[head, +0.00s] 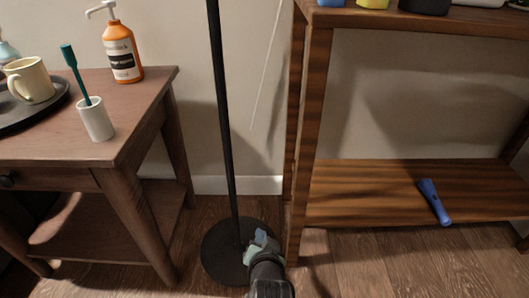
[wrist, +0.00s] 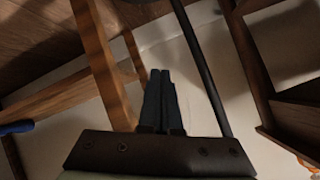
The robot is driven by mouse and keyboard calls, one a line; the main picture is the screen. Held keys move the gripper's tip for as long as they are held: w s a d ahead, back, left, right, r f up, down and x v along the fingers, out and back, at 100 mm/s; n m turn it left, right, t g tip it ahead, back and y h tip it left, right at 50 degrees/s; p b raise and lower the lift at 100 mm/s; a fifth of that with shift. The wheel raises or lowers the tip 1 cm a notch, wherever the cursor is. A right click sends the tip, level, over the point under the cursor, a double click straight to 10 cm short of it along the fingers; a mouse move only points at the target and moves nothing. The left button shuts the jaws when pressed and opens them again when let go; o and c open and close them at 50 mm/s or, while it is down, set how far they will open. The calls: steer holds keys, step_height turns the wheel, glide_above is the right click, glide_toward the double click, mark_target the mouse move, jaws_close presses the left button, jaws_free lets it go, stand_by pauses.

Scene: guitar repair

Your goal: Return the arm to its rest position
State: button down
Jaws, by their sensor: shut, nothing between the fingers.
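My gripper (head: 262,243) shows at the bottom centre of the head view, in front of the round black base of a floor stand. In the wrist view, my gripper (wrist: 160,76) has its two dark fingers side by side and shut, with nothing between them. The fingers point toward the pale wall, between the wooden shelf unit and the black pole. My arm comes up from the bottom edge of the head view, and most of it is out of view.
A black pole (head: 224,120) rises between a side table (head: 140,105) and a wooden shelf unit (head: 360,195). The table holds an orange pump bottle (head: 121,55), a white cup (head: 96,120) and a mug (head: 30,81). A blue handled item (head: 434,201) lies on the lower shelf.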

step_height(320, 180, up, 20)
steer(key=w+n+t, duration=0.2)
steer(key=n+t, duration=0.1)
steer(key=s+r+t+p, duration=0.4)
steer(key=r+p, duration=1.6)
steer(key=r, duration=1.4)
steer(key=s+r+n+t+p, duration=0.1)
steer(key=s+r+t+p, duration=0.3)
steer(key=r+p, duration=1.7)
steer(key=s+r+n+t+h+p, duration=0.1)
steer(key=s+r+t+p, duration=0.3)
steer(key=r, duration=4.4)
steer(key=s+p, duration=0.7)
steer(key=p, duration=1)
steer(key=shift+d+r+t, duration=0.35)
steer(key=shift+r+t, duration=0.05)
steer(key=shift+s, duration=0.1)
